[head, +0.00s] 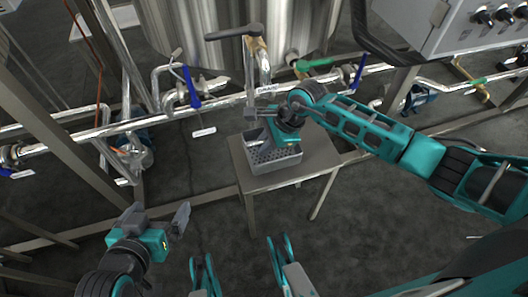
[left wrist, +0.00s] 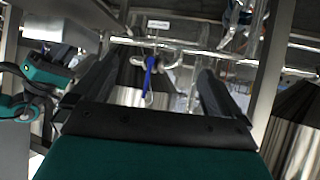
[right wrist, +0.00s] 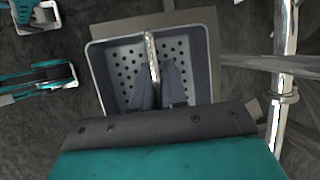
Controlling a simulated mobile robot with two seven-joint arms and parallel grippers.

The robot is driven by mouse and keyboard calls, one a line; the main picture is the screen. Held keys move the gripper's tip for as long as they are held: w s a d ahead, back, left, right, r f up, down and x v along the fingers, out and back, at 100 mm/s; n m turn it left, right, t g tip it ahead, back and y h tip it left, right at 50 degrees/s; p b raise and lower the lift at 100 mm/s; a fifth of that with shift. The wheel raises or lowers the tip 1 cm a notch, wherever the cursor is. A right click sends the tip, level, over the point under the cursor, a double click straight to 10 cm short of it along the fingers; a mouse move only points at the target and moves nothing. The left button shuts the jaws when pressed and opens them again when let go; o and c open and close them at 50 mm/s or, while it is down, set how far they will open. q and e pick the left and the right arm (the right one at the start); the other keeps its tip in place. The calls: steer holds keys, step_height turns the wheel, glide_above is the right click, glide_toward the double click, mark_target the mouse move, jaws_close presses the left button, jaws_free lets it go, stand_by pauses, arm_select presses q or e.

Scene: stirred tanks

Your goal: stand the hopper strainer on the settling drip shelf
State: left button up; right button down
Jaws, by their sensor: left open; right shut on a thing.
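The hopper strainer (head: 289,160) is a grey open box with a perforated floor. My right gripper (head: 281,132) is shut on the bar across its middle. In the right wrist view the strainer (right wrist: 112,82) looks level, with the bar between the fingers (right wrist: 158,75). The strainer is over the settling drip shelf (head: 318,158), a small grey metal table, towards its back left. Whether its underside touches the shelf is hidden. My left gripper (head: 158,217) is open and empty, left of the shelf and well apart from it. Its spread fingers show in the left wrist view (left wrist: 152,85).
A large steel tank (head: 200,35) stands behind the shelf. Pipes (head: 75,138) with a blue-handled valve (head: 191,88) run behind it, and a black-handled tap (head: 240,33) stands above it. A control box (head: 460,28) hangs at the upper right. The shelf's front part is bare.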

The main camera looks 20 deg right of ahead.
steer(key=shift+a, duration=0.2)
step_height(320, 180, down, 3)
steer(key=shift+f+b, duration=0.2)
steer(key=shift+b, duration=0.65)
steer(key=shift+f, duration=0.1)
arm_select(q)
steer(key=shift+w+d+f, duration=0.1)
steer(key=shift+w+d, duration=0.15)
steer(key=shift+w, duration=0.05)
arm_select(e)
steer(key=c, duration=1.2)
jaws_free()
steer(key=shift+o, duration=0.2)
